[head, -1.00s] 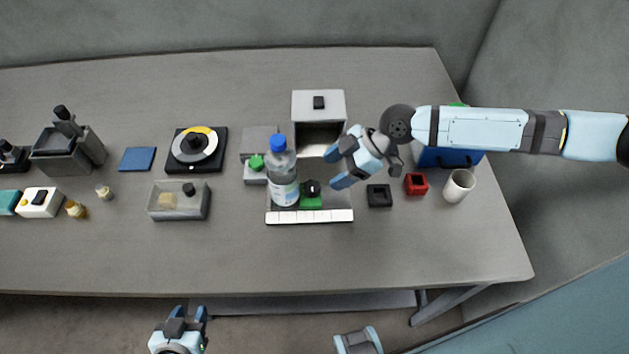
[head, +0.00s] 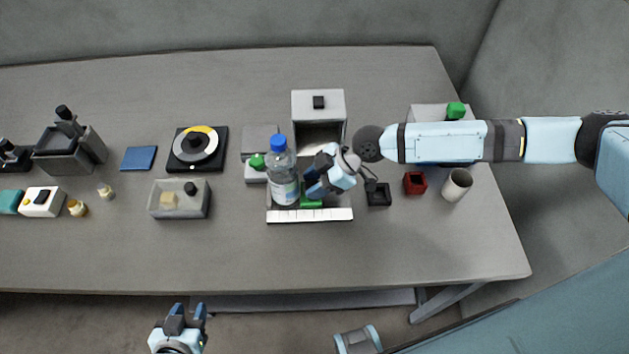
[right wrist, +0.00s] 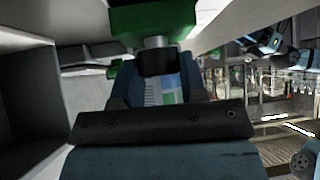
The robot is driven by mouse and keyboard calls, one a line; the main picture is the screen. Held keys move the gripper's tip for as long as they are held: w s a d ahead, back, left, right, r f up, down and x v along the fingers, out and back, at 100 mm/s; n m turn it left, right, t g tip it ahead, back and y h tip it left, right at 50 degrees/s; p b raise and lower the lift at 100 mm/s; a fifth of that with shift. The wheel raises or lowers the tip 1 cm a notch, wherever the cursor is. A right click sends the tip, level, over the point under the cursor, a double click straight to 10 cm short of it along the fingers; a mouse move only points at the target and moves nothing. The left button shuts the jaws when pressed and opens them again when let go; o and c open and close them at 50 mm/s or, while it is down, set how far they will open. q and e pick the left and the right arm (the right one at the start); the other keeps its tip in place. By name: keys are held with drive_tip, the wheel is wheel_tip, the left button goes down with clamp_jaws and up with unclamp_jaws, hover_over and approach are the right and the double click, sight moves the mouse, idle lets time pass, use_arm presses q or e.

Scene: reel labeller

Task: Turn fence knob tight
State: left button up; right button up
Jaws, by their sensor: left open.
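The fence is a green block (head: 312,203) behind the white strip, right of the bottle. Its black knob is hidden behind my right gripper in the head view. In the right wrist view the green block (right wrist: 150,22) is at the top, with a grey stem and the black knob (right wrist: 160,63) below it. My right gripper (head: 314,190) is at the knob, with its fingers on either side of it; whether they press on it I cannot tell. My left gripper (head: 188,310) is open and empty, off the table's front edge.
A clear bottle with a blue cap (head: 283,180) stands just left of the right gripper. A grey box (head: 318,105) is behind. A black square holder (head: 378,195), red block (head: 414,183) and white cup (head: 456,185) are to the right. The table front is clear.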

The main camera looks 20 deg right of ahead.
drive_tip(key=shift+r+p, duration=0.2)
drive_tip(key=shift+p, duration=0.3)
drive_tip(key=shift+s+m+t+p, duration=0.1)
drive_tip(key=shift+m+t+p, duration=0.45)
drive_tip(key=shift+p, duration=0.45)
drive_tip(key=shift+f+m, duration=0.15)
drive_tip(key=shift+m, duration=0.1)
drive_tip(key=o, duration=0.9)
drive_tip(key=shift+o, duration=0.2)
drive_tip(key=b+v, duration=0.1)
drive_tip(key=v, duration=1.2)
drive_tip(key=shift+d+r+b, duration=0.15)
drive_tip(key=shift+r+b, duration=0.15)
drive_tip(key=shift+b, duration=0.05)
